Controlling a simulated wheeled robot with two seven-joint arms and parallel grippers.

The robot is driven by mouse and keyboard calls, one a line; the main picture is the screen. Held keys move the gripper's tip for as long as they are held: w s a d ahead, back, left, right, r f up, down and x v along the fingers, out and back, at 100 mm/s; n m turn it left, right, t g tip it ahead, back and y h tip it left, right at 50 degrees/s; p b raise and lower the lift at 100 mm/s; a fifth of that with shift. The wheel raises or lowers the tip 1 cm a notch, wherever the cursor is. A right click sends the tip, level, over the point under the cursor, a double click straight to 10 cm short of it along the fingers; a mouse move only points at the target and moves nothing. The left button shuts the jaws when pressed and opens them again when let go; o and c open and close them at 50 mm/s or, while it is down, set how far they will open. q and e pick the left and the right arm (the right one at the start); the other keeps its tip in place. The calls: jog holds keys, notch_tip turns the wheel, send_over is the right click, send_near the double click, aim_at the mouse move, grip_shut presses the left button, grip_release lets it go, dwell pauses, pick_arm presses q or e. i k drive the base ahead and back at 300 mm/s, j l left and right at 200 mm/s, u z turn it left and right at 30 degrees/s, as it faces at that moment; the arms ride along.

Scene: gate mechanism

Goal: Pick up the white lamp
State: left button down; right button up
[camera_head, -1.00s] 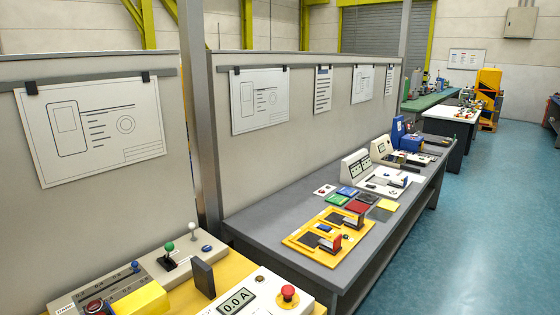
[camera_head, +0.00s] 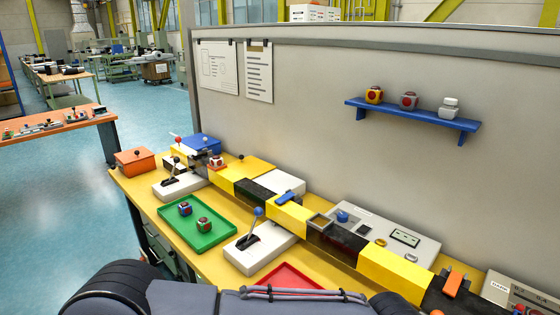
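A small white lamp-like block (camera_head: 450,107) with a rounded white top sits at the right end of a blue wall shelf (camera_head: 415,119). Left of it on the shelf stand a grey-white block with a red face (camera_head: 409,101) and a yellow block with a red face (camera_head: 374,95). Neither of my grippers is in view.
Open blue floor lies left.

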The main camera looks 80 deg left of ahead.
aim_at(216, 163)
jog(key=u, duration=3.3)
jog(key=i+j+z, duration=0.1)
jog(key=z, duration=0.7)
jog(key=i+j+z, duration=0.1)
jog(key=z, duration=0.3)
jog(key=j+z, duration=0.2)
jog(key=z, duration=0.2)
jog(key=j+z, duration=0.2)
jog(key=j, duration=0.3)
jog(key=j+z, duration=0.2)
jog(key=j, duration=0.3)
jog(key=j+z, duration=0.2)
jog(key=j, duration=0.3)
jog(key=k+j+z, duration=0.2)
jog(key=j, duration=0.25)
jog(key=j+z, duration=0.2)
jog(key=j, duration=0.3)
jog(key=k+j+z, duration=0.2)
jog(key=j, duration=0.25)
jog(key=i, duration=0.05)
